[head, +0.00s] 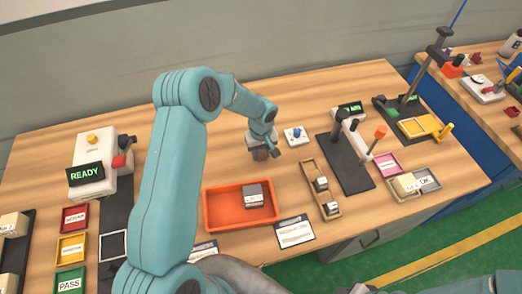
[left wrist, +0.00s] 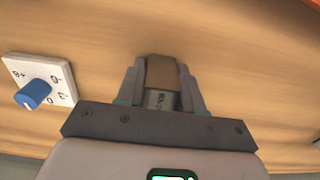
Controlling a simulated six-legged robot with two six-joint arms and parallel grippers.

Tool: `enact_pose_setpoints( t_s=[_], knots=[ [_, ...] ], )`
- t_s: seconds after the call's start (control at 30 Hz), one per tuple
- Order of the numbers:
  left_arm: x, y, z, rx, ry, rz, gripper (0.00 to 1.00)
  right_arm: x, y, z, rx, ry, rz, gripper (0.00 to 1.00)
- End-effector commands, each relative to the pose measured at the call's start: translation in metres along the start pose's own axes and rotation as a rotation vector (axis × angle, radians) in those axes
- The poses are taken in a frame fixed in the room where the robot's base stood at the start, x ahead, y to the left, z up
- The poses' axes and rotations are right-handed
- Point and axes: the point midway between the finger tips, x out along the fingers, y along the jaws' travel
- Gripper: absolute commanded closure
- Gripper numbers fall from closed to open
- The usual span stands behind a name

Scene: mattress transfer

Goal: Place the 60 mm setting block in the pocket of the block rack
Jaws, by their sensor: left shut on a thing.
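My left gripper (head: 262,148) is shut on a block and holds it over the wooden bench, behind the orange tray. In the left wrist view the block (left wrist: 161,75) sits between the two fingers (left wrist: 161,88); its top looks brown and its grey face carries small print that I cannot read. I cannot tell its size. A narrow wooden rack (head: 312,171), which looks like the block rack, lies to the right of the orange tray with small labelled blocks (head: 331,208) in it. My right gripper is not in view.
The orange tray (head: 222,226) holds a dark grey block (head: 253,196). A white plate with a blue knob (head: 295,135) is just right of my left gripper; it also shows in the left wrist view (left wrist: 35,92). A dark-based stand (head: 345,168) is right of the rack.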

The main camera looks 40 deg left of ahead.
Motion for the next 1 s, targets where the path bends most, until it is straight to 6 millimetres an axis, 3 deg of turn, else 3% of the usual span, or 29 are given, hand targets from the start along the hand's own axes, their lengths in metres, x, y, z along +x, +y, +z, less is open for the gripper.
enact_pose_setpoints(
  t_s=[0.37,0.4,0.43,0.47,0.87,1.0],
  knots=[
    [0.004,0.001,0.0,0.0,0.002,0.001,1.0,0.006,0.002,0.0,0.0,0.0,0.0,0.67],
    [0.003,0.0,0.0,0.0,0.001,0.0,0.51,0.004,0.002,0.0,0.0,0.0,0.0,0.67],
    [0.003,0.0,0.0,0.0,0.001,0.0,0.41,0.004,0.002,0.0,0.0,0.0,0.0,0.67],
    [0.003,0.0,0.0,0.0,0.001,0.0,0.38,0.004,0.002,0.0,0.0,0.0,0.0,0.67],
    [-0.006,0.001,-0.001,0.0,0.003,0.002,0.38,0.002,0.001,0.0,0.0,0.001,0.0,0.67],
    [-0.034,0.001,-0.001,0.001,0.006,0.004,0.38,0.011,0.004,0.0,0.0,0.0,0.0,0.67]
  ],
)
